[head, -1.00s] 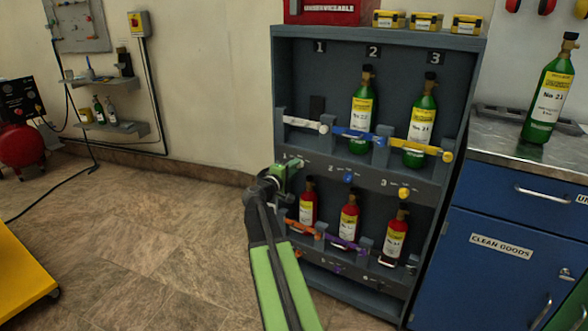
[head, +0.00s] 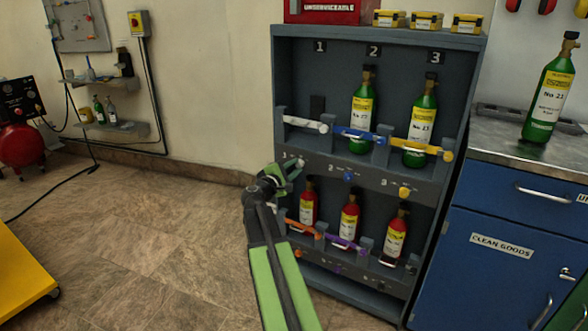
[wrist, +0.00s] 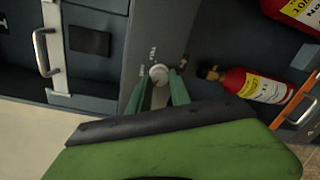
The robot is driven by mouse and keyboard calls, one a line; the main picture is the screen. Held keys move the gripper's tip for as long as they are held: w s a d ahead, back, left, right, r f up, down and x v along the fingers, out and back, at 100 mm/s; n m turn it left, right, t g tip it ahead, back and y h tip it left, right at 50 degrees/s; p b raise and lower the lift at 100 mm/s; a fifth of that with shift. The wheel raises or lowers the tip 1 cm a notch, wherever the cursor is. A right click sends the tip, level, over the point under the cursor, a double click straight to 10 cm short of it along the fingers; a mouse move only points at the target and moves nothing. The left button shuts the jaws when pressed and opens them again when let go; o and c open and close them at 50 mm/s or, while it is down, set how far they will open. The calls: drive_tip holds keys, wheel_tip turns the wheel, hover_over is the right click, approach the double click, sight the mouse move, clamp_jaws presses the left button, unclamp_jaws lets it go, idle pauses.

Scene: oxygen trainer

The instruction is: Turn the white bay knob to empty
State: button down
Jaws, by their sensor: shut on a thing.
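The white knob (wrist: 158,73) shows in the wrist view on the grey strip of the rack, with small lettering beside it that is too small to read surely. My gripper (wrist: 161,84) has its two green fingers on either side of the knob and is shut on it. In the head view my gripper (head: 294,170) is at the rack's left side, below bay 1, and the knob is mostly hidden by the fingers. Bay 1 has a white bar (head: 305,123) across it and no bottle in it.
The grey rack (head: 281,75) holds green bottles (head: 361,112) in bays 2 and 3. Red bottles (head: 308,205) stand below, close to the right of my gripper. A blue knob (head: 348,176) and a yellow knob (head: 404,191) sit along the same strip. The floor at left is open.

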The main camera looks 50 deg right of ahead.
drive_tip(key=shift+d, duration=0.1)
drive_tip(key=c, duration=1.2)
unclamp_jaws()
drive_tip(key=v, duration=1.7)
drive_tip(key=shift+a+r+p, duration=0.1)
drive_tip(key=shift+a+p, duration=0.15)
drive_tip(key=shift+p, duration=0.05)
